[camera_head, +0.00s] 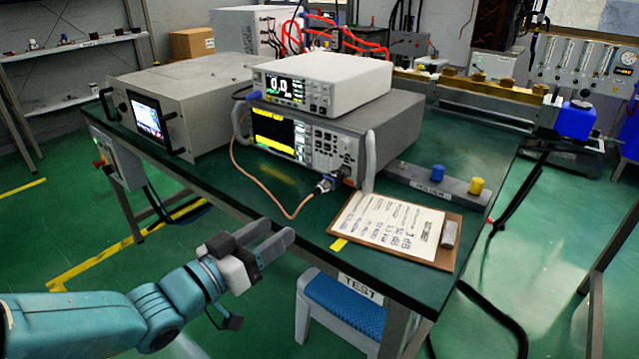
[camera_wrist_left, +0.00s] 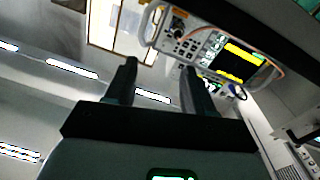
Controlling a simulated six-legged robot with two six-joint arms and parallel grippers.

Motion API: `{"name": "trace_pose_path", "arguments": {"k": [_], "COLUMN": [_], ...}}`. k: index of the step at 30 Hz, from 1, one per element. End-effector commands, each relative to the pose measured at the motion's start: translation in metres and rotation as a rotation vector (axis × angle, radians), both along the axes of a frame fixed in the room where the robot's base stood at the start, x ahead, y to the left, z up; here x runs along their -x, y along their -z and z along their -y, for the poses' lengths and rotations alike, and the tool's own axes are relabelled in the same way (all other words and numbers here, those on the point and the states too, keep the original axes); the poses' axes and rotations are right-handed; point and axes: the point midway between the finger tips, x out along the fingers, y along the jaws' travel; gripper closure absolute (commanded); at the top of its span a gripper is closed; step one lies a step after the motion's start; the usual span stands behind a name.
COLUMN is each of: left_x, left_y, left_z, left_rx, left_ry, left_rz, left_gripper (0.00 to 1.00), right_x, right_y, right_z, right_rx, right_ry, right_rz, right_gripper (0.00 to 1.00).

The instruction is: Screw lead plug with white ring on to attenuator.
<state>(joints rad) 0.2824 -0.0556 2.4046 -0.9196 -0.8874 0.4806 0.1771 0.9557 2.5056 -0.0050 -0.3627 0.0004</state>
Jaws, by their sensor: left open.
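The copper-coloured lead (camera_head: 240,165) hangs in a loop from a blue plug (camera_head: 247,96) at the upper instrument to a plug (camera_head: 325,184) at the front of the lower instrument. That plug sits at a dark connector by the instrument's lower right corner; its white ring and the attenuator are too small to tell apart clearly. My left gripper (camera_head: 279,231) is open and empty, in front of the table edge, lower left of that plug. Its spread fingers also show in the left wrist view (camera_wrist_left: 158,68), with the upside-down instrument beyond. My right gripper is out of view.
A clipboard (camera_head: 385,228) lies on the green table near the front edge. A grey rack with a blue cap (camera_head: 437,173) and a yellow cap (camera_head: 476,186) stands behind it. A blue-seated stool (camera_head: 345,305) is below. The lower instrument's handle (camera_head: 370,160) stands beside the connector.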

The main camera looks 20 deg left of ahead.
Motion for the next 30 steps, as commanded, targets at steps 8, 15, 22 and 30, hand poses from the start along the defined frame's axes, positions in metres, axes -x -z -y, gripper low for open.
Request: {"name": "trace_pose_path", "arguments": {"k": [8,15,22,30], "left_x": [-0.015,-0.063,-0.113,-0.148], "left_y": [0.008,0.009,0.008,0.007], "left_z": [-0.020,0.000,0.020,0.032], "left_rx": [0.001,0.002,0.000,0.000], "left_ry": [-0.056,-0.050,-0.049,-0.050], "left_rz": [-0.030,-0.028,-0.028,-0.029], "left_gripper": [0.47,0.47,0.47,0.47], "right_x": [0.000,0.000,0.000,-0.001], "right_y": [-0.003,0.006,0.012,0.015], "right_z": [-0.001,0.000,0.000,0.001], "right_rx": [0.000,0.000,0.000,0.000], "right_ry": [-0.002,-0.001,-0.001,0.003], "right_rz": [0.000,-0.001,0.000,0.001], "right_gripper": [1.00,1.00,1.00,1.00]}}
